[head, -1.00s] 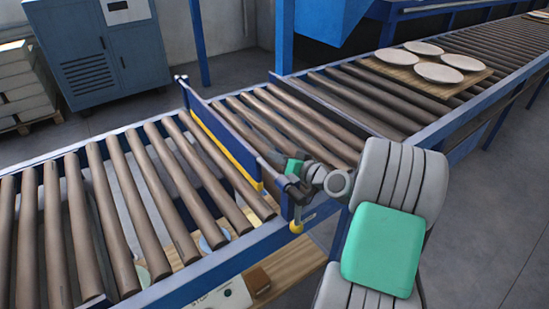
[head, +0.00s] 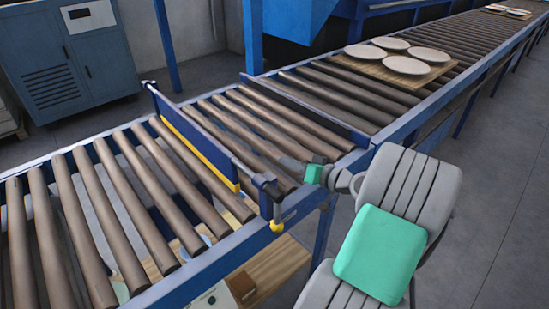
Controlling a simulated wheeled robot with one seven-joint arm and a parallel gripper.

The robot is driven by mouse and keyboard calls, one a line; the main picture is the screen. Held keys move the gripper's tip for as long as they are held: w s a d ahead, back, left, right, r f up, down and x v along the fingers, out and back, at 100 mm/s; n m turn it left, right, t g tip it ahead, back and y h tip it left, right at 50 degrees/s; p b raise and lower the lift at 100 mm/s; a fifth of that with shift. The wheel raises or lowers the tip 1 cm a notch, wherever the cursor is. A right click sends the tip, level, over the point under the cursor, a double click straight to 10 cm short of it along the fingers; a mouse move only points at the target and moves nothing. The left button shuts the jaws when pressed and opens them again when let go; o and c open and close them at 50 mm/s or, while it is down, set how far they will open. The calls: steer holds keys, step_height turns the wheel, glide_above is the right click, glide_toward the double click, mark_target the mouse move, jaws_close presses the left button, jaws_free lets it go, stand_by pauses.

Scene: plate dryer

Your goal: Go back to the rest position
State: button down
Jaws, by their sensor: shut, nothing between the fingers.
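My gripper (head: 288,165) shows small in the head view, beyond the green wrist part of my arm. It is shut and empty, and its fingertips are hard to make out against the brown rollers. It is over the near edge of the roller conveyor (head: 225,130), just right of the blue gate bar's handle post (head: 268,190). A gap shows between my wrist and that post. I cannot tell how high the gripper is above the rollers.
A blue gate bar with a yellow lower edge (head: 200,152) crosses the conveyor. White plates (head: 403,64) lie on a wooden board (head: 350,62) farther along. More plates (head: 507,11) lie at the far right. A blue cabinet (head: 65,60) stands behind. Grey floor (head: 500,190) at right is clear.

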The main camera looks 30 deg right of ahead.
steer(key=shift+s+d, duration=0.1)
steer(key=shift+s, duration=0.15)
